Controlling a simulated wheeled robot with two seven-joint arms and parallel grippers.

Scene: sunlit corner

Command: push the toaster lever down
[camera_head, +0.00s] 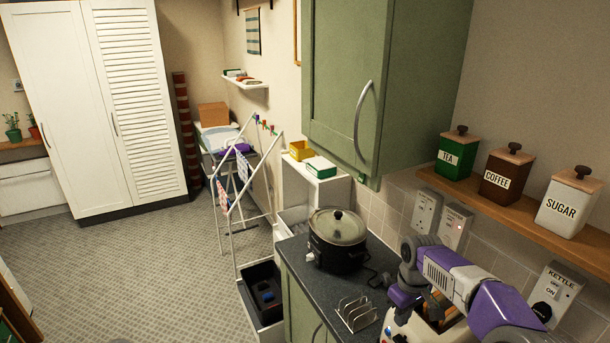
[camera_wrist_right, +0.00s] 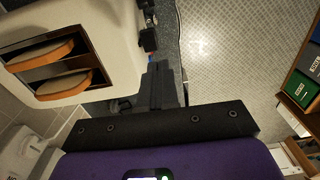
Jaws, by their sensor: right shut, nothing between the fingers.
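The cream toaster (camera_head: 397,328) stands at the near end of the dark worktop, partly hidden behind my right arm. In the right wrist view the toaster (camera_wrist_right: 105,45) fills the upper left, with two bread slices (camera_wrist_right: 63,84) standing in its slots. Small black parts stick out from its end face; the lower one (camera_wrist_right: 148,40) looks like the lever, but I cannot be sure. My right gripper (camera_wrist_right: 161,72) is shut and empty, its fingertips close to that part; contact cannot be told. In the head view my right gripper (camera_head: 392,305) is beside the toaster. My left gripper is out of view.
A metal toast rack (camera_head: 357,313) and a slow cooker (camera_head: 337,240) stand on the worktop left of the toaster. Wall switches (camera_head: 455,225) and a shelf (camera_head: 520,215) with tea, coffee and sugar canisters are on the right. A green wall cupboard (camera_head: 390,80) hangs above.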

